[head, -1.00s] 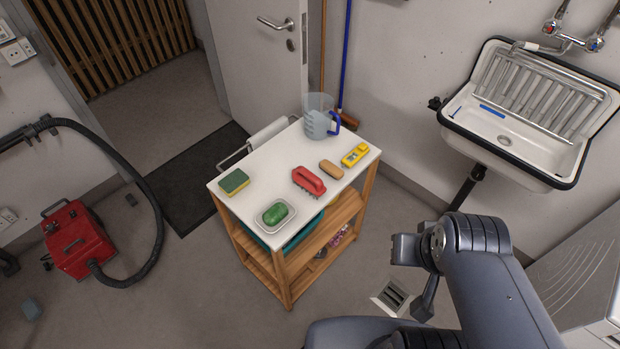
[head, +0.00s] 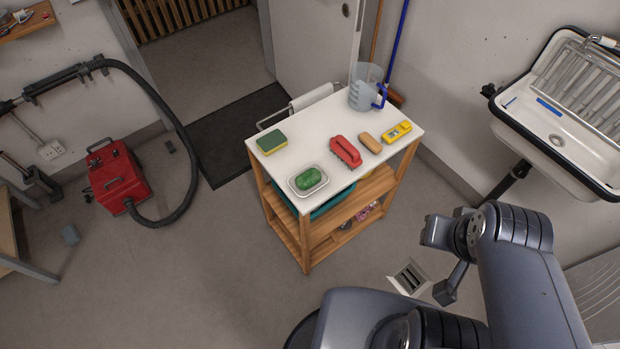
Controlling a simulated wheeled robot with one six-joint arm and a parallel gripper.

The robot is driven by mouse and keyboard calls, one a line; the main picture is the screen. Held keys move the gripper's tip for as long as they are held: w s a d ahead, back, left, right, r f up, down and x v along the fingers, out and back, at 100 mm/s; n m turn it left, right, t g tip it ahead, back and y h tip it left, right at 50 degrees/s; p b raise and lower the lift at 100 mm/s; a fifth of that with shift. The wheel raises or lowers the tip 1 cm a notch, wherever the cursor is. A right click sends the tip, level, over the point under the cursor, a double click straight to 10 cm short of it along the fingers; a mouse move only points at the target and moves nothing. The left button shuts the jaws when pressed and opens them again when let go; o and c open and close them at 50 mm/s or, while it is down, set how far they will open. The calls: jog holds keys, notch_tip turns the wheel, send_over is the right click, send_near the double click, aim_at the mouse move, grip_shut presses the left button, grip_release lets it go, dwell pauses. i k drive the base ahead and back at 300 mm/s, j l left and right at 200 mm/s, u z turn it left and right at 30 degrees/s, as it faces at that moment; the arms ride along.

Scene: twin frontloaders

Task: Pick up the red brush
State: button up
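The red brush (head: 345,150) lies on the white top of a wooden trolley (head: 290,160), handle up and dark bristles showing along its lower edge. It sits between the green soap in its dish and a tan brush or block. My arm comes in from the lower right. My gripper (head: 441,262) is at its end, over the floor to the right of the trolley and well apart from the red brush.
On the trolley top are a sponge (head: 271,145), green soap (head: 311,178), a tan block (head: 370,142), a yellow tool (head: 396,132) and a clear jug (head: 365,90). A red vacuum (head: 120,180) stands left; a sink (head: 560,115) hangs right. Floor in front of the trolley is clear.

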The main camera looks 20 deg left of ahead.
aim_at(344, 149)
jog(key=i+u, duration=0.4)
jog(key=i+l+u, duration=0.2)
jog(key=u, duration=0.15)
jog(key=i+l+u, duration=0.25)
jog(key=u, duration=0.15)
